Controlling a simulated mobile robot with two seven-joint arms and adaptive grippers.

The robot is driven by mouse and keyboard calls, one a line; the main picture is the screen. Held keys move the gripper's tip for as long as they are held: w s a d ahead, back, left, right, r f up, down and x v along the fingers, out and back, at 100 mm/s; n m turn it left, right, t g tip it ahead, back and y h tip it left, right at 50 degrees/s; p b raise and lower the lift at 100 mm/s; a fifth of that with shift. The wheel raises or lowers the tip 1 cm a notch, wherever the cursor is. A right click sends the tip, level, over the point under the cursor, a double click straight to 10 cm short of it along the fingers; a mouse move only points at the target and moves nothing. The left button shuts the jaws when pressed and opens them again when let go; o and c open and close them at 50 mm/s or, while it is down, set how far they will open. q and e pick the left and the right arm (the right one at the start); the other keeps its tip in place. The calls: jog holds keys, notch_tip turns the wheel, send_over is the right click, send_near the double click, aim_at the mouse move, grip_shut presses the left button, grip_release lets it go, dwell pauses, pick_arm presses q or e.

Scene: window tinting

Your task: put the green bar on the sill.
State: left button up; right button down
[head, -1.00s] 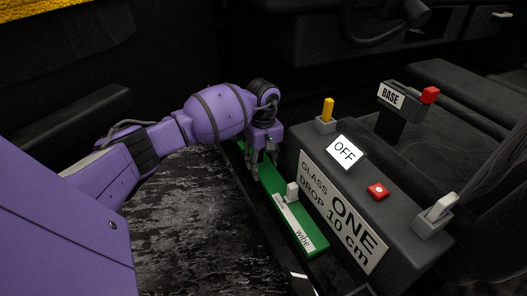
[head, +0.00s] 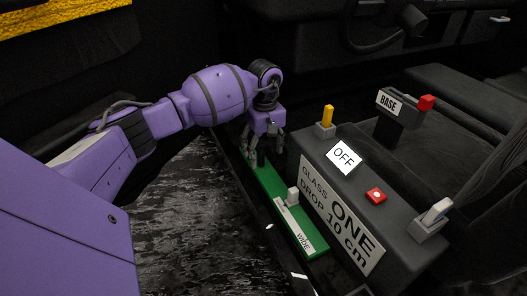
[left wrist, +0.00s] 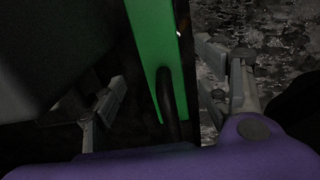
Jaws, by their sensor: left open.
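The green bar (head: 268,183) lies flat in a dark gap beside the grey control box, with a white label marked "wipe" and a small pale block on its near half. It also shows in the left wrist view (left wrist: 158,50), running between my fingers. My left gripper (head: 263,148) is open at the bar's far end, its fingers on either side of the bar; it also shows in the left wrist view (left wrist: 165,95). A dark curved piece crosses the bar there. I cannot tell whether the fingers touch it. My right gripper is out of view. I cannot pick out the sill for certain.
The grey control box (head: 400,232) has a yellow lever (head: 327,115), an "OFF" sign (head: 344,156), a red button (head: 376,195) and a white switch (head: 436,212). A "BASE" post (head: 390,122) with a red knob stands behind. A dark mottled surface (head: 195,225) lies left.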

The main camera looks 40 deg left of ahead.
pick_arm(q)
notch_tip(320, 180, up, 5)
jog(key=shift+r+p, duration=0.1)
jog(key=shift+p, duration=0.5)
dwell(0.6)
